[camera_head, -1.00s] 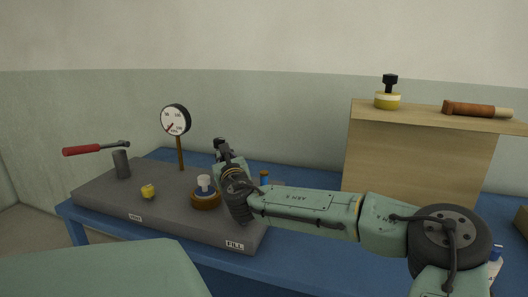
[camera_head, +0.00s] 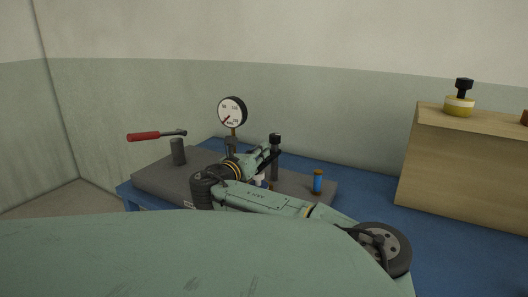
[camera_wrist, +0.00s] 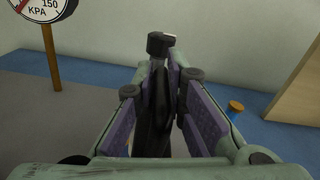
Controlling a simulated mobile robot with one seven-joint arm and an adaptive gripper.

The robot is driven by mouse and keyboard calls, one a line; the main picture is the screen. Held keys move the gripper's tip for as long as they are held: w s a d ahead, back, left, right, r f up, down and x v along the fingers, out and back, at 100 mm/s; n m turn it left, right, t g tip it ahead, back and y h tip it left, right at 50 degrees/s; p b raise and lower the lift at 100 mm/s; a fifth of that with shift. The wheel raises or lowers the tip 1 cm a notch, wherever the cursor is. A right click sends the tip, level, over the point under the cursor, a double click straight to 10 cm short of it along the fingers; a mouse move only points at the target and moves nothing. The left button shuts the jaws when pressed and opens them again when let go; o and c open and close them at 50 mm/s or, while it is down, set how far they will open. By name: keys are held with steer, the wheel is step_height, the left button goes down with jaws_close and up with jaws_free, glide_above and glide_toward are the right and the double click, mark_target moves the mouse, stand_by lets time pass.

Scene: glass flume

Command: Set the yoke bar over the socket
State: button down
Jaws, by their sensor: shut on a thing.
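My gripper (camera_head: 266,158) is over the grey block (camera_head: 155,183), shut on a dark bar. I take this to be the yoke bar (camera_head: 275,163); it stands roughly upright with a black head on top. In the wrist view the bar (camera_wrist: 157,95) sits between the purple finger pads, its head rising past the fingertips and its lower end hidden. The socket is mostly or wholly hidden behind my arm in the head view; only a small pale part shows under the gripper. I cannot tell whether the bar is over it.
A pressure gauge (camera_head: 232,112) on a post stands behind my gripper. A red-handled lever (camera_head: 143,136) is on a grey post at left. A blue cylinder with an orange top (camera_head: 317,182) stands at right. A wooden box (camera_head: 465,155) carries a yellow-based knob (camera_head: 459,104).

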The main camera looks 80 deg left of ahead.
steer(key=shift+r, duration=0.1)
stand_by(0.3)
steer(key=c, duration=2.1)
jaws_free()
steer(key=shift+w, duration=0.1)
steer(key=o, duration=0.4)
steer(key=shift+a, duration=0.1)
steer(key=shift+o, duration=0.2)
steer(key=v, duration=1.2)
